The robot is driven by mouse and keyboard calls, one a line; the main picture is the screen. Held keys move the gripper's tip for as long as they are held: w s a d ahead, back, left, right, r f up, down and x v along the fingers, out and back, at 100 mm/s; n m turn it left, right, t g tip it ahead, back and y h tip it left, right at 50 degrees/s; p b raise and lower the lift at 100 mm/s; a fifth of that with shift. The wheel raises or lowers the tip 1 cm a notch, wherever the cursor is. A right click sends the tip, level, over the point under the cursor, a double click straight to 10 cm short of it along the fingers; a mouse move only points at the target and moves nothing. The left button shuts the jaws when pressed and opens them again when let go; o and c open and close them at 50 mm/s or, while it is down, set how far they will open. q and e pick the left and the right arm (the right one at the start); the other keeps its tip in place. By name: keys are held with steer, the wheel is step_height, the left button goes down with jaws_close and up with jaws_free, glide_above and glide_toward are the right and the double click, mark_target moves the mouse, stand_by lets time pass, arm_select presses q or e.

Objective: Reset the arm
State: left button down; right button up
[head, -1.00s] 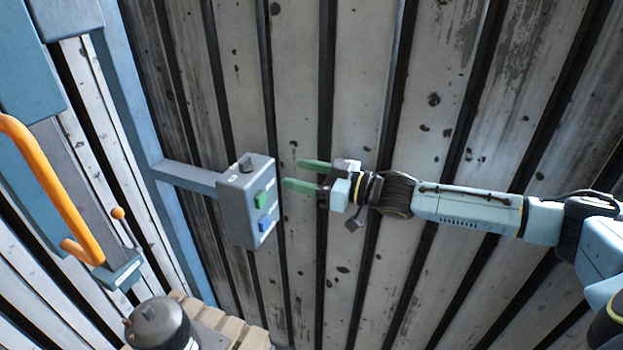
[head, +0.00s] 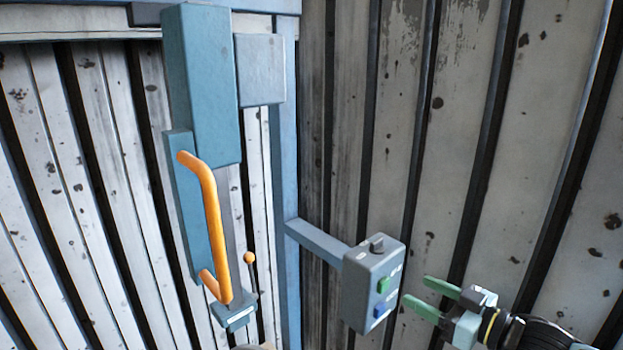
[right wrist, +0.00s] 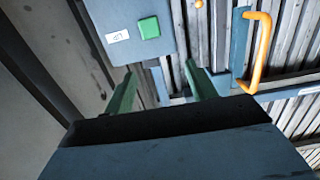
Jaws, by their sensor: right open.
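My right gripper (head: 430,297) is open and empty at the lower right of the head view. Its green fingers point left at the grey control box (head: 368,290), with a small gap between them. My left gripper is not in view.
A blue machine column (head: 200,85) with an orange handle (head: 212,220) and a small orange-knobbed lever (head: 249,258) stands left of the box. A blue bar (head: 318,243) carries the box. Corrugated metal walls (head: 480,130) surround the area.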

steer(key=s+a+f+m+g+h, duration=0.2)
steer(key=s+a+f+h, duration=0.2)
steer(key=s+a+f, duration=0.55)
steer(key=s+d+f+m+g+h, duration=0.2)
steer(key=s+d+f+g+h, duration=0.15)
steer(key=s, duration=0.65)
steer(key=s+d+f+m+g+h, duration=0.25)
steer(key=s+f+g, duration=0.2)
steer(key=s, duration=0.55)
step_height(320, 180, down, 26)
steer(key=s+f+n+g+b, duration=0.1)
steer(key=b, duration=0.2)
steer(key=s+d+f+b, duration=0.1)
steer(key=s+f, duration=0.7)
steer(key=s+d+f+g, duration=0.1)
steer(key=s+d+f, duration=0.1)
steer(key=s+f, duration=0.6)
steer(key=shift+s+d+f+g+h+b, duration=0.3)
steer(key=shift+f+b, duration=0.1)
steer(key=shift+f, duration=0.1)
